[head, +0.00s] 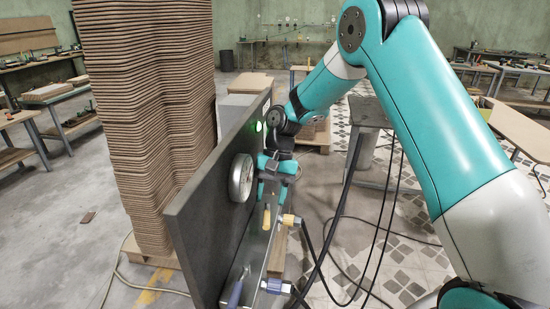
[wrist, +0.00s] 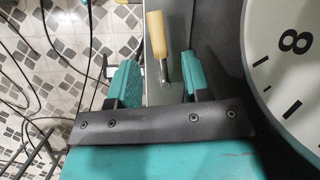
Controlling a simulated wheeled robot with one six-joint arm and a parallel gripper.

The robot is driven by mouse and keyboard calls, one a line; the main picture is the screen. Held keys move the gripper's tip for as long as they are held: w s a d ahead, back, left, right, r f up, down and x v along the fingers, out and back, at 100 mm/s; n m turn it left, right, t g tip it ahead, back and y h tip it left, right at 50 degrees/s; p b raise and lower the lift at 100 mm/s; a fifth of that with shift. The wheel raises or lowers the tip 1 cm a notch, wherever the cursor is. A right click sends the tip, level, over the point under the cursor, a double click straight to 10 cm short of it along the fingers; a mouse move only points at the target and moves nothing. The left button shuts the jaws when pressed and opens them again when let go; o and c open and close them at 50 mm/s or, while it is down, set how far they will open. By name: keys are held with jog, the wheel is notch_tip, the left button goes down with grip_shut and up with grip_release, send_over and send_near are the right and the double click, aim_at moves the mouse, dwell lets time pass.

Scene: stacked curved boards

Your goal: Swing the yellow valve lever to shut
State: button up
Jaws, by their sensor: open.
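The yellow valve lever (head: 266,217) sits low on the dark upright panel, just below my gripper (head: 273,188). In the wrist view, the lever's yellow handle (wrist: 156,33) shows beyond my fingertips, and its metal stem reaches down into the gap between them. My gripper (wrist: 157,72) is open, with one teal finger on each side of the stem. I see a gap on both sides, so neither finger appears to touch it. The valve body behind the lever is hard to make out.
A round dial (head: 242,178) is on the dark panel (head: 205,225), close to my gripper; it also shows in the wrist view (wrist: 290,65). A green light (head: 258,126) glows above it. A blue-handled lever (head: 237,290) and hoses are below. Stacked curved boards (head: 150,110) stand left.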

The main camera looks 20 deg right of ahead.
aim_at(267, 217)
jog(key=p+v, duration=0.2)
jog(key=v, duration=1.1)
jog(key=shift+d+r+p, duration=0.15)
jog(key=shift+r+p, duration=0.05)
jog(key=shift+p, duration=0.1)
jog(key=shift+f, duration=0.15)
jog(key=c, duration=0.5)
jog(key=s+d+f+m+y, duration=0.1)
jog(key=m, duration=0.1)
jog(key=s+d+f+m+t+y+b, duration=0.1)
jog(key=m, duration=0.2)
jog(key=s+f+m+t+b, duration=0.1)
jog(key=s+m, duration=0.1)
jog(key=shift+s+d+f+y, duration=0.1)
jog(key=shift+d+f+y, duration=0.05)
jog(key=shift+d+y, duration=0.25)
grip_shut()
jog(key=s+d+f+m+t+b, duration=0.2)
jog(key=s+d+f+m+t, duration=0.15)
jog(key=s+m, duration=0.55)
jog(key=w+a+f+m+p, duration=0.2)
jog(key=w+a+f, duration=0.4)
jog(key=a+f, duration=0.3)
jog(key=shift+w+a+t+p, duration=0.25)
jog(key=shift+a+t+p, duration=0.2)
